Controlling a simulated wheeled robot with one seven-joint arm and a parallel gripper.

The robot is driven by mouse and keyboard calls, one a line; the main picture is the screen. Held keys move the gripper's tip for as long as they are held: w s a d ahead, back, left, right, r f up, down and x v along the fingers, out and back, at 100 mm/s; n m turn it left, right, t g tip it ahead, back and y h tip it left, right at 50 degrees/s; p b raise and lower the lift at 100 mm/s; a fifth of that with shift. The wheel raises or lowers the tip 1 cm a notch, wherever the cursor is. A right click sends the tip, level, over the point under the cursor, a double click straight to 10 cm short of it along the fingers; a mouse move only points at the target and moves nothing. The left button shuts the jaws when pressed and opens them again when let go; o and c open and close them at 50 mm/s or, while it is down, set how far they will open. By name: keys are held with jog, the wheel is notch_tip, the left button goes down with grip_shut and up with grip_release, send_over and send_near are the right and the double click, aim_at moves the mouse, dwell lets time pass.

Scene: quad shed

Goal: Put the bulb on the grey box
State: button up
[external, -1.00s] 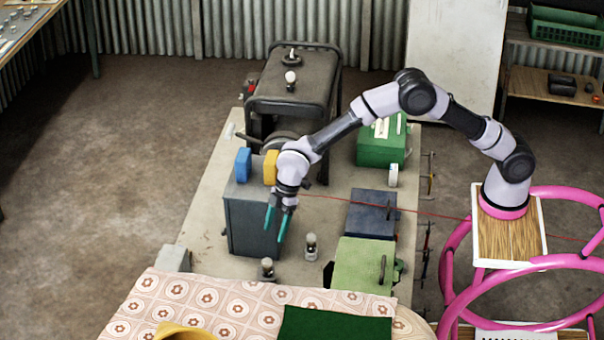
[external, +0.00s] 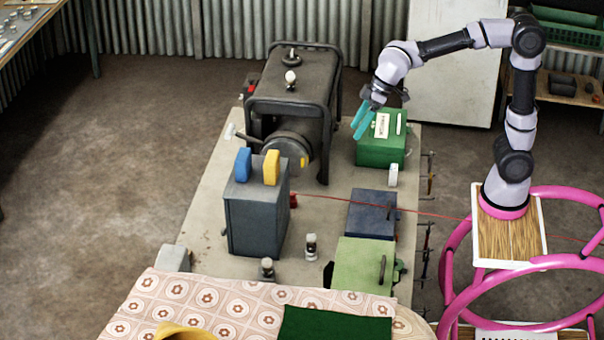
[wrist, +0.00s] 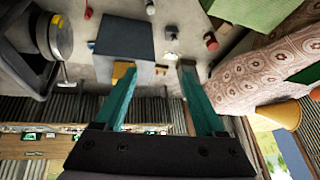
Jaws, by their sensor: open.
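The grey box (external: 257,222) stands on the pale platform, with a blue block (external: 243,164) and a yellow block (external: 271,167) on its top. It also shows in the wrist view (wrist: 125,38). Three bulb-like things with pale tops show: one on top of the generator (external: 290,79), one right of the grey box (external: 311,246), and one in front of it (external: 267,268). I cannot tell which one the task means. My gripper (external: 362,119) is open and empty, raised near the left side of the green box. Its two teal fingers are apart in the wrist view (wrist: 158,72).
The black-framed generator (external: 300,95) stands behind the grey box. The green box (external: 381,148), blue box (external: 371,214) and light green box (external: 364,264) line the right side. A thin red cable crosses rightward. Patterned cloth (external: 200,300) covers the front.

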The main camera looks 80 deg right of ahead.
jog(key=s+d+m+t, duration=0.1)
jog(key=s+d+m, duration=0.2)
jog(key=s, duration=0.9)
jog(key=s+d+m+t, duration=0.1)
jog(key=s+d+m, duration=0.2)
jog(key=s, duration=0.9)
jog(key=shift+s+d+r+h, duration=0.3)
jog(key=shift+d, duration=0.15)
